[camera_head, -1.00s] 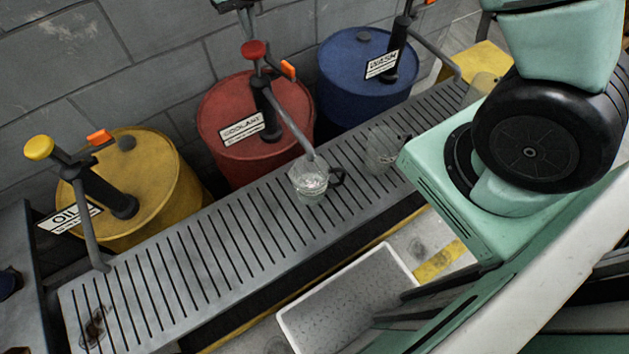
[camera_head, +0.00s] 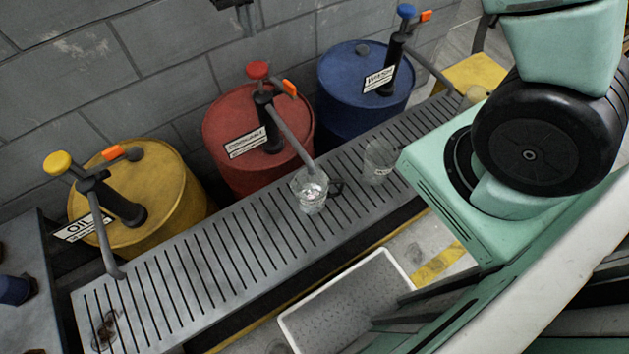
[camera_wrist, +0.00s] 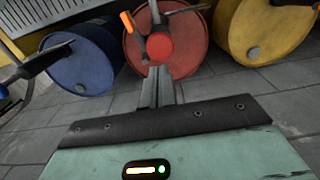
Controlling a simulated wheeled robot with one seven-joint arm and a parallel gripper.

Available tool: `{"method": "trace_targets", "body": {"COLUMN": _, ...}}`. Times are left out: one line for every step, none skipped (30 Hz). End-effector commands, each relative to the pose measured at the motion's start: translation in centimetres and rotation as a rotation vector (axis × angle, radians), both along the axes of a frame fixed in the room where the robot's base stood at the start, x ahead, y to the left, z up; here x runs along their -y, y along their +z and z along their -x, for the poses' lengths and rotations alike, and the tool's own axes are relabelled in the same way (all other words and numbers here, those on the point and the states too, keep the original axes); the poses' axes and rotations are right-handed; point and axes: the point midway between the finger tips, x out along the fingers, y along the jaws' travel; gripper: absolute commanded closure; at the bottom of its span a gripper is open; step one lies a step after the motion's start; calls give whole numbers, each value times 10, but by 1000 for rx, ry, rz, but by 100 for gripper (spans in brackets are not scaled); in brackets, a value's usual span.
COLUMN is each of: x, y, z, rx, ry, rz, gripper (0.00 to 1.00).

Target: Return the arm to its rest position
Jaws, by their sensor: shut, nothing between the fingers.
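My gripper (camera_wrist: 158,90) shows in the wrist view as two narrow grey fingers pressed together, with nothing between them. In the head view my green and black arm fills the right side, and the gripper cannot be clearly made out. A dark piece cuts the top edge left of centre; I cannot tell what it is.
Yellow (camera_head: 165,195), red (camera_head: 220,115) and blue (camera_head: 345,75) drums with hand pumps stand along the wall. A slotted grey bench (camera_head: 190,290) before them holds a glass mug (camera_head: 311,192) and another clear vessel (camera_head: 380,160). A white-rimmed tray (camera_head: 345,310) lies below.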

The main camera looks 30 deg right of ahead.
Motion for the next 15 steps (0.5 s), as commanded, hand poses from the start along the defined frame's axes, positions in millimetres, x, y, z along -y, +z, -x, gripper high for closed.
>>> {"method": "trace_targets", "body": {"x": 0, "y": 0, "z": 0, "rx": 0, "ry": 0, "rz": 0, "gripper": 100}}
{"method": "trace_targets", "body": {"x": 0, "y": -1, "z": 0, "rx": 0, "ry": 0, "rz": 0, "gripper": 100}}
{"method": "trace_targets", "body": {"x": 0, "y": -1, "z": 0, "rx": 0, "ry": 0, "rz": 0, "gripper": 100}}
{"method": "trace_targets", "body": {"x": 0, "y": -1, "z": 0, "rx": 0, "ry": 0, "rz": 0, "gripper": 100}}
{"method": "trace_targets", "body": {"x": 0, "y": -1, "z": 0, "rx": 0, "ry": 0, "rz": 0, "gripper": 100}}
{"method": "trace_targets", "body": {"x": 0, "y": -1, "z": 0, "rx": 0, "ry": 0, "rz": 0, "gripper": 100}}
{"method": "trace_targets", "body": {"x": 0, "y": -1, "z": 0, "rx": 0, "ry": 0, "rz": 0, "gripper": 100}}
{"method": "trace_targets", "body": {"x": 0, "y": -1, "z": 0, "rx": 0, "ry": 0, "rz": 0, "gripper": 100}}
{"method": "trace_targets", "body": {"x": 0, "y": -1, "z": 0, "rx": 0, "ry": 0, "rz": 0, "gripper": 100}}
{"method": "trace_targets", "body": {"x": 0, "y": -1, "z": 0, "rx": 0, "ry": 0, "rz": 0, "gripper": 100}}
{"method": "trace_targets", "body": {"x": 0, "y": -1, "z": 0, "rx": 0, "ry": 0, "rz": 0, "gripper": 100}}
{"method": "trace_targets", "body": {"x": -1, "y": 0, "z": 1, "rx": 0, "ry": 2, "rz": -1, "gripper": 100}}
{"method": "trace_targets", "body": {"x": -4, "y": 0, "z": 4, "rx": 0, "ry": 9, "rz": -5, "gripper": 100}}
{"method": "trace_targets", "body": {"x": -7, "y": 1, "z": 9, "rx": -1, "ry": 19, "rz": -10, "gripper": 100}}
{"method": "trace_targets", "body": {"x": -14, "y": 4, "z": 17, "rx": -1, "ry": 39, "rz": -18, "gripper": 100}}
